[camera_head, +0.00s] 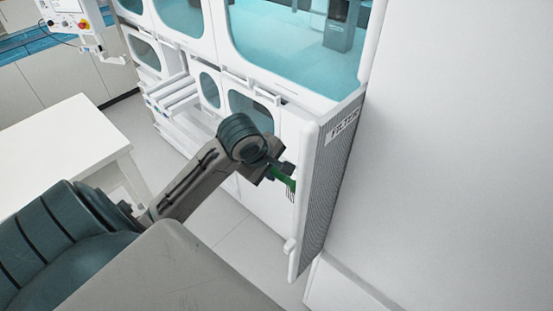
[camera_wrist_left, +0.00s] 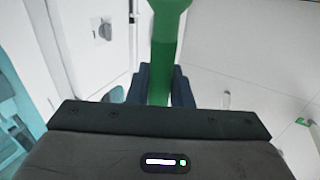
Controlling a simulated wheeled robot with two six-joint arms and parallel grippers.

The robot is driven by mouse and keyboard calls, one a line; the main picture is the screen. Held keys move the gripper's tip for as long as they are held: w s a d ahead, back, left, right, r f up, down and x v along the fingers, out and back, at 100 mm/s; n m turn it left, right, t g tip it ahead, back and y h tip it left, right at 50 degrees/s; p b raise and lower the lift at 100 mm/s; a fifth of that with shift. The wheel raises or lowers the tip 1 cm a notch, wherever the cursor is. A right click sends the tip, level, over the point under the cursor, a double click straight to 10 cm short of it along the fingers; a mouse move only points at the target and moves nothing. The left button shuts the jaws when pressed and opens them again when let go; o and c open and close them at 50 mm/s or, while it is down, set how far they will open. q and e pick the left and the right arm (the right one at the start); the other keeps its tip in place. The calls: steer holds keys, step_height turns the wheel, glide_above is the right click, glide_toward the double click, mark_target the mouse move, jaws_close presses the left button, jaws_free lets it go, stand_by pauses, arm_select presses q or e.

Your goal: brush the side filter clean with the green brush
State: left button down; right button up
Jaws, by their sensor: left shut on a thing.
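The side filter (camera_head: 333,185) is a tall grey mesh panel in a white frame, on the right side of the white machine. A label that seems to read "FILTER" sits near its top. My left gripper (camera_head: 281,171) is shut on the green brush (camera_head: 288,180), just left of the filter's white front edge. In the left wrist view the green handle (camera_wrist_left: 163,60) runs upward from between the two dark fingers (camera_wrist_left: 161,92). Bristles show small below the brush in the head view; whether they touch the frame I cannot tell. My right gripper is not in view.
The white machine (camera_head: 205,40) with teal windows stands behind and left of the filter. Open white drawers (camera_head: 172,92) stick out on its left. A white table (camera_head: 60,140) stands at the left. A plain white wall (camera_head: 460,150) fills the right.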

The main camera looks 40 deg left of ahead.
arm_select(q)
steer(key=a, duration=0.7)
steer(key=shift+w+a, duration=0.3)
steer(key=shift+a, duration=0.1)
stand_by(0.8)
